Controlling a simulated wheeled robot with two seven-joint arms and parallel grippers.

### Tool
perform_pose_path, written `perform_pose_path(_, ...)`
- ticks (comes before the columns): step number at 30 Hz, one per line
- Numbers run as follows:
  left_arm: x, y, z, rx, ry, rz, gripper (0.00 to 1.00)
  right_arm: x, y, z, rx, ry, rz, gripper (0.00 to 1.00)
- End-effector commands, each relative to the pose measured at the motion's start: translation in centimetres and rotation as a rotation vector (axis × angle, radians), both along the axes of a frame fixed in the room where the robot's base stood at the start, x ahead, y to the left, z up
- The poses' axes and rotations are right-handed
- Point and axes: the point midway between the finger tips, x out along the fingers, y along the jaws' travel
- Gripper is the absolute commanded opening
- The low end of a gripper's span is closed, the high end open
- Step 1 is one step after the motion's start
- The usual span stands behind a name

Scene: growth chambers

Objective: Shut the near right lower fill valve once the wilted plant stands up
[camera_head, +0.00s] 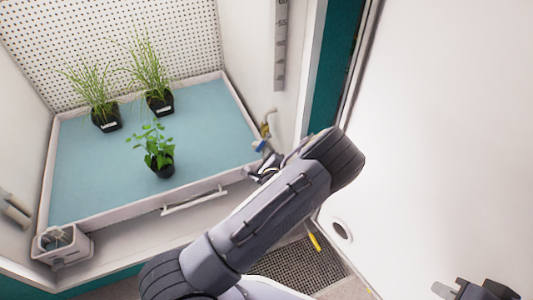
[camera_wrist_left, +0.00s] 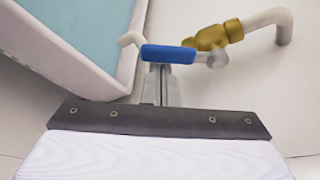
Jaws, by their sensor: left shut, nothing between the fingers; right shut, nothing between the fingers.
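The fill valve has a brass body (camera_head: 265,130) and a blue lever (camera_head: 260,146) at the tray's right side. In the left wrist view the blue lever (camera_wrist_left: 167,54) lies roughly in line between the brass body (camera_wrist_left: 212,38) and a white spout end (camera_wrist_left: 130,40). My left gripper (camera_head: 258,173) is shut and empty; its fingertips (camera_wrist_left: 161,72) are right at the lever, and I cannot tell if they touch. The leafy plant (camera_head: 157,148) in a black pot stands upright with leaves spread. My right gripper (camera_head: 442,290) is shut and empty at the bottom right.
Two upright grassy plants (camera_head: 93,95) (camera_head: 149,70) stand behind on the blue-floored tray (camera_head: 215,186). A white box (camera_head: 68,250) sits at the tray's front left corner. A white panel (camera_head: 450,130) fills the right side. A floor grate (camera_head: 300,262) lies below my left arm.

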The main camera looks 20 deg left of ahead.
Motion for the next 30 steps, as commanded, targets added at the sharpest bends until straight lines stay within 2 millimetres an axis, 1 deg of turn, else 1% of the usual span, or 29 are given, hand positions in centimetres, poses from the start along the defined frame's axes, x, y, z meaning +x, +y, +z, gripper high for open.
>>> perform_pose_path(4, -0.1, 0.2, 0.3, 0.019, 0.023, 0.002, 0.00, 0.0, 0.0, 0.7, 0.000, 0.000, 0.000, 0.00)
perform_pose_path(14, -0.3, 0.3, 0.3, 0.054, 0.061, 0.002, 0.00, 0.0, 0.0, 1.3, 0.000, 0.000, 0.000, 0.00)
perform_pose_path(20, -0.5, 0.5, 0.5, 0.085, 0.096, 0.003, 0.00, 0.0, 0.0, 2.0, 0.000, 0.000, 0.000, 0.00)
perform_pose_path(26, -0.9, 0.9, 1.1, 0.154, 0.175, 0.002, 0.00, 0.0, 0.0, 3.6, 0.000, 0.000, 0.000, 0.00)
perform_pose_path(30, -1.4, 1.2, 1.6, 0.234, 0.266, 0.003, 0.00, 0.0, 0.0, 5.2, 0.000, 0.000, 0.000, 0.00)
